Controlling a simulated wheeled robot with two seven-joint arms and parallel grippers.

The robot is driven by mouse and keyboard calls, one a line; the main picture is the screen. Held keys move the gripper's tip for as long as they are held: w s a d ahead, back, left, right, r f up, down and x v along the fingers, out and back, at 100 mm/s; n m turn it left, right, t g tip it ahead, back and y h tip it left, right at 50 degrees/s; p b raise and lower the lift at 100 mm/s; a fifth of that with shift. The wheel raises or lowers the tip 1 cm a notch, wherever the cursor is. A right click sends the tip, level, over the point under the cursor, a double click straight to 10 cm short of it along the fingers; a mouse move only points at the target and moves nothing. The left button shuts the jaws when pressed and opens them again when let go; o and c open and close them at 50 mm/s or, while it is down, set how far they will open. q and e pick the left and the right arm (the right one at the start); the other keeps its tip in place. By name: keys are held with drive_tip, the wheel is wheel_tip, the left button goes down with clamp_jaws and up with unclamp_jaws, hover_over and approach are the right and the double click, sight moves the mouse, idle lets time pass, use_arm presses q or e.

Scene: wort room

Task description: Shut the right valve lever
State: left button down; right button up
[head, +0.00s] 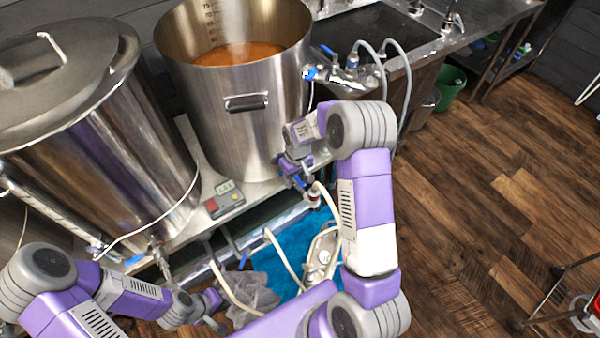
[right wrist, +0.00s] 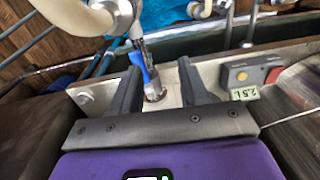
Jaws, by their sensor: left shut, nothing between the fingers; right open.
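The right valve lever is blue. In the head view, a little of the lever (head: 300,182) shows low in front of the open pot (head: 235,110), largely hidden by my right gripper (head: 302,172). In the right wrist view, the lever (right wrist: 142,65) slants beside a metal valve, with a hose fitting above it. My right gripper (right wrist: 160,82) is open. Its two dark fingers stand to either side of the lever's lower end, and I cannot tell whether they touch it. My left gripper (head: 216,318) is shut and empty at the lower left, away from this valve.
A lidded pot (head: 90,130) stands at left, with another blue-handled valve (head: 134,260) low on it. Pale hoses (head: 285,255) hang over a blue bin.

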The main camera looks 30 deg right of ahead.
sight(300, 181)
drive_tip(key=shift+h, duration=0.4)
drive_tip(key=d+r, duration=0.1)
drive_tip(key=w+d+r, duration=0.1)
drive_tip(key=r, duration=0.1)
drive_tip(key=shift+w+d+r, duration=0.15)
drive_tip(key=shift+d+r, duration=0.1)
drive_tip(key=shift+r, duration=0.05)
drive_tip(key=shift+d+f, duration=0.15)
drive_tip(key=shift+f, duration=0.1)
wheel_tip(300, 181, down, 7)
drive_tip(key=shift+r+b, duration=0.1)
drive_tip(key=shift+b, duration=1.05)
drive_tip(key=shift+c, duration=0.3)
clamp_jaws()
